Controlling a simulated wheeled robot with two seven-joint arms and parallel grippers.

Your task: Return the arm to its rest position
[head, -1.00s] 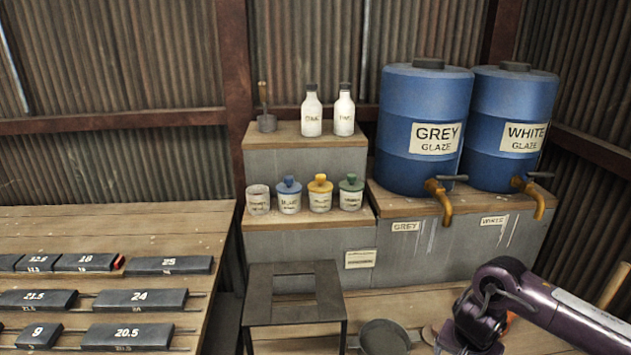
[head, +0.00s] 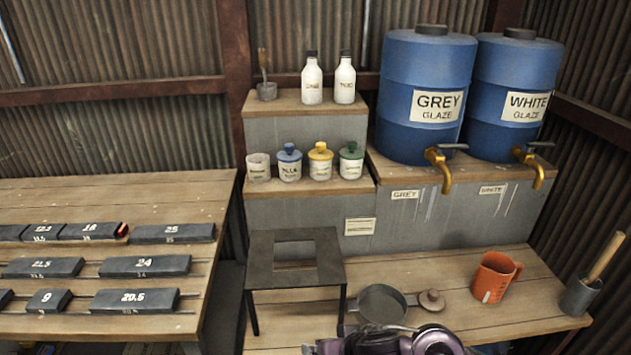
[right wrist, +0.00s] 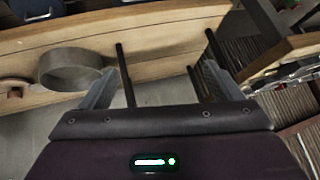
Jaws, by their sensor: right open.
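My right arm (head: 400,342) shows only as a purple piece at the bottom edge of the head view, in front of the bench. In the right wrist view my right gripper (right wrist: 160,78) has its two fingers spread wide with nothing between them. Beyond the fingers, that view shows the wooden bench edge and a round grey pan (right wrist: 72,68), apart from the fingers. My left gripper and arm are in neither view.
On the bench are a dark metal stand (head: 293,265), a pan (head: 380,305), an orange jug (head: 495,277) and a grey pot with a wooden handle (head: 582,295). Blue glaze barrels (head: 428,90) with taps stand behind. A left table (head: 120,195) holds labelled dark weights.

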